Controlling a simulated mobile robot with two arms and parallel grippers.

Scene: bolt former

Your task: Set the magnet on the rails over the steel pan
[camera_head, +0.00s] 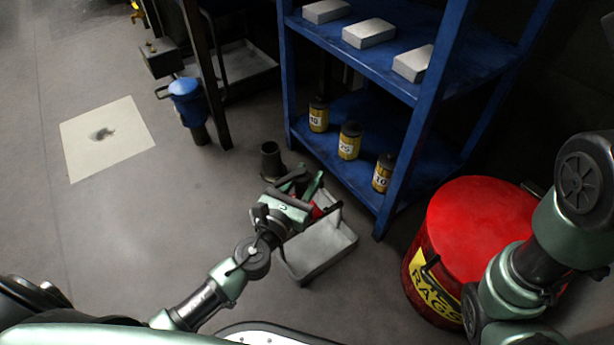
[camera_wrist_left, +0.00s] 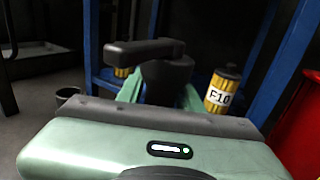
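The steel pan (camera_head: 322,262) is a shallow grey tray on the floor in front of the blue shelf. My left gripper (camera_head: 302,182) is above the pan's far left end and hides part of it. A small red piece (camera_head: 318,211), perhaps the magnet, shows beside the gripper, over the pan; I cannot tell whether it is held or resting on rails. In the left wrist view a dark bar and block (camera_wrist_left: 150,58) stand beyond the green gripper body, and the grip is hidden. My right arm reaches in at the right; its gripper is out of view.
The blue shelf (camera_head: 425,103) holds grey blocks above and yellow canisters (camera_head: 349,142) below. A dark cup (camera_head: 271,160) stands close behind the left gripper. A red rag drum (camera_head: 478,215) stands right of the pan. Floor at left is open, with a pale stained sheet (camera_head: 108,137).

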